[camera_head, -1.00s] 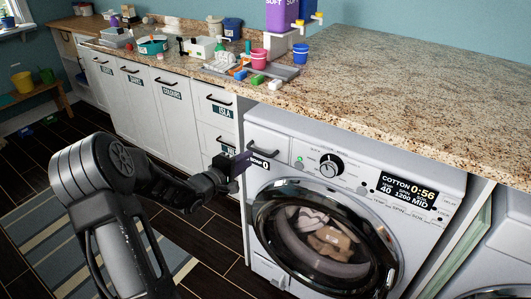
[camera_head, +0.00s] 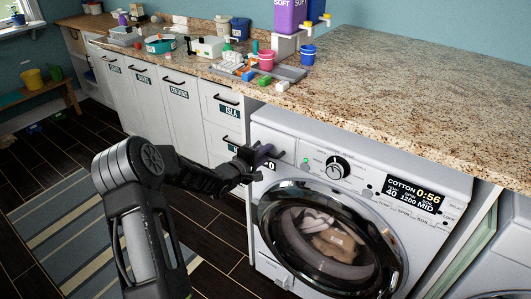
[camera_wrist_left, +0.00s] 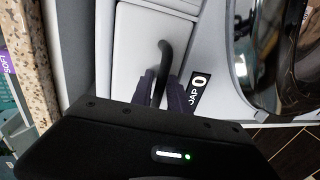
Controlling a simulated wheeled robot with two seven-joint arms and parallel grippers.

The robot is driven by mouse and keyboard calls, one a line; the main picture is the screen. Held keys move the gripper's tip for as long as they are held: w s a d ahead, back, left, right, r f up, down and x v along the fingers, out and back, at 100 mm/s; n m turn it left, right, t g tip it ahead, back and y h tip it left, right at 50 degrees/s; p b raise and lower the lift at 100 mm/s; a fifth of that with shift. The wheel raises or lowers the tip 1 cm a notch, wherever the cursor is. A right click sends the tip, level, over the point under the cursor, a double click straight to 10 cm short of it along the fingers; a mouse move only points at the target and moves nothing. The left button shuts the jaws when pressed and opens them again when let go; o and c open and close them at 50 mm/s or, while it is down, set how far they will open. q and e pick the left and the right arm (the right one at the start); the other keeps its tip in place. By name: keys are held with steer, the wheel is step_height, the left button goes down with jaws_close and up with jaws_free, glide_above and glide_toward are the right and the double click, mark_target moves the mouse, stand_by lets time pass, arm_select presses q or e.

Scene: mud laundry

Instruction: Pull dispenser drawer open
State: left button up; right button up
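The dispenser drawer (camera_wrist_left: 136,40) is the pale panel at the washing machine's upper left, and it looks flush with the front. Its dark curved handle (camera_wrist_left: 165,52) stands out from the panel. In the head view the handle (camera_head: 276,155) is partly covered by my left gripper (camera_head: 264,154). In the left wrist view my left gripper (camera_wrist_left: 163,90) has its two dark purple fingers close together, one on each side of the handle's bar, and looks shut on it. My right gripper is out of view.
The washing machine (camera_head: 350,143) has a round door (camera_head: 325,240) below and right of the gripper. A granite counter (camera_head: 400,90) overhangs it. White cabinets (camera_head: 190,140) stand to the left. A striped rug (camera_head: 50,235) lies on the dark floor.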

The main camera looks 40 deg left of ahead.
arm_select(q)
steer(key=shift+c, duration=0.5)
jaws_close()
stand_by(0.9)
